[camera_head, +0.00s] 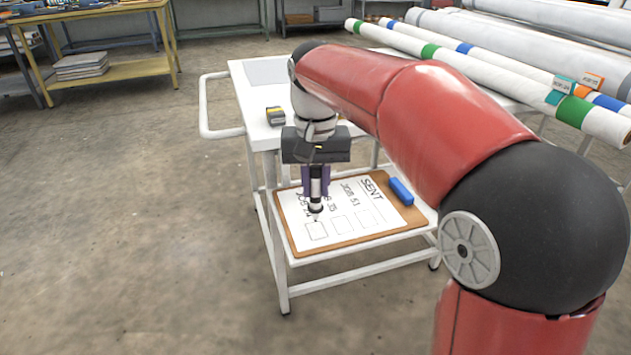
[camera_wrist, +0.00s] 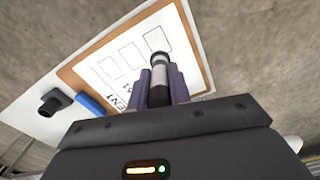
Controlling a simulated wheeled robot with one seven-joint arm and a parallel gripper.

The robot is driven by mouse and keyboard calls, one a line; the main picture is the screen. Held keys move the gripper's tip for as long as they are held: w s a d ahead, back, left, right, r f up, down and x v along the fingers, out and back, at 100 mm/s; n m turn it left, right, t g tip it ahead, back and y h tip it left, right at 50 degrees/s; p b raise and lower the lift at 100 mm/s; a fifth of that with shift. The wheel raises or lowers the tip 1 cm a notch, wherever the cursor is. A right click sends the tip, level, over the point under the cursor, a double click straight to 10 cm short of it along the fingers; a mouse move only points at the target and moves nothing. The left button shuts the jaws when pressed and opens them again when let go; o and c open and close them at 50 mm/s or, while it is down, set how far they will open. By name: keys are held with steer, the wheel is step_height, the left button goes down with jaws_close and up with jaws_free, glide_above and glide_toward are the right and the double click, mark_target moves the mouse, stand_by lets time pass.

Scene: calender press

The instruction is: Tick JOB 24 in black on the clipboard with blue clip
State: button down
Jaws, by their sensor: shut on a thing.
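The clipboard (camera_head: 405,212) lies on the cart's lower shelf. Its blue clip (camera_head: 401,191) is at the right in the head view and at the left in the wrist view (camera_wrist: 90,104). Its white sheet is headed SENT and lists JOB 51, JOB 35 and a partly hidden JOB 24, each with a square box. The JOB 24 box (camera_head: 317,231) looks empty. My gripper (camera_head: 316,190) is shut on a black-and-white marker (camera_head: 316,202), tip down, just above the JOB 24 box's upper edge. Whether the tip touches the paper cannot be told.
The white cart's top (camera_head: 258,98) carries a small black-and-yellow object (camera_head: 276,116). A dark object (camera_wrist: 55,102) shows near the clip in the wrist view. Long white rolls (camera_head: 480,66) lie behind on the right. The floor at left is clear.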

steer(key=shift+f, duration=0.7)
stand_by(1.6)
steer(key=shift+s, duration=0.1)
steer(key=shift+s+a, duration=0.3)
steer(key=shift+s, duration=0.1)
steer(key=shift+d, duration=0.1)
stand_by(1.3)
steer(key=shift+s+d+r, duration=0.1)
steer(key=shift+s+d, duration=0.25)
steer(key=shift+d+p, duration=0.1)
steer(key=shift+p, duration=0.25)
stand_by(1.0)
steer(key=shift+s+d, duration=0.3)
stand_by(1.1)
